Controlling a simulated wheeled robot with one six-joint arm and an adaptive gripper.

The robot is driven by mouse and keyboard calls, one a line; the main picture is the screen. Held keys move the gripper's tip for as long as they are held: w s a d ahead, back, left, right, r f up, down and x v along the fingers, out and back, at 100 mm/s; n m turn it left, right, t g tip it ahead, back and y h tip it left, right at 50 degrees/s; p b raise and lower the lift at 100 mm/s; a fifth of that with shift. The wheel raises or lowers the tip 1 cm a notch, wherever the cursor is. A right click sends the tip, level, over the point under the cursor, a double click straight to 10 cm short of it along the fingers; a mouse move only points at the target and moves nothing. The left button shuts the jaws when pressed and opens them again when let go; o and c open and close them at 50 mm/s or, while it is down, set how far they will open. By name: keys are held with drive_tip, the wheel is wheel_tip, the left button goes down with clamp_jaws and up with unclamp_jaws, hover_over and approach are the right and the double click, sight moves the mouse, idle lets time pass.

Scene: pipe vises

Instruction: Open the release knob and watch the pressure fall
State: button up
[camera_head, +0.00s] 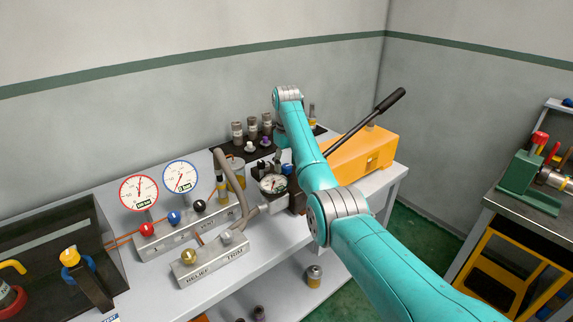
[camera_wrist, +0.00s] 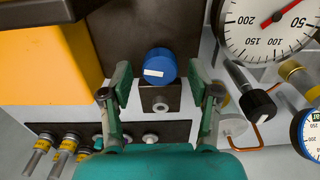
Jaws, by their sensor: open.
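A blue knob (camera_wrist: 160,66) with a white stripe sits on a dark block in the wrist view, beside the orange pump body (camera_wrist: 50,50). In the head view the blue knob (camera_head: 287,169) is small and partly behind my arm. My gripper (camera_wrist: 159,96) is open, its two fingers spread to either side below the knob in the picture; I see no contact. A large white dial gauge (camera_wrist: 270,40) with a red needle is at the upper right of the wrist view, partly cut off. The same gauge seems to show in the head view (camera_head: 272,183), its reading too small to tell.
A red-rimmed gauge (camera_head: 139,192) and a blue-rimmed gauge (camera_head: 180,176) stand on a manifold at the left. A RELIEF/TRIM block (camera_head: 211,262) sits in front. A long black pump handle (camera_head: 366,120) rises at the right. Several small cylinders (camera_head: 252,128) stand behind.

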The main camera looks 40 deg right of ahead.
sight(287, 166)
wheel_tip(287, 166, up, 7)
drive_tip(key=shift+r, duration=0.1)
idle(0.3)
idle(0.4)
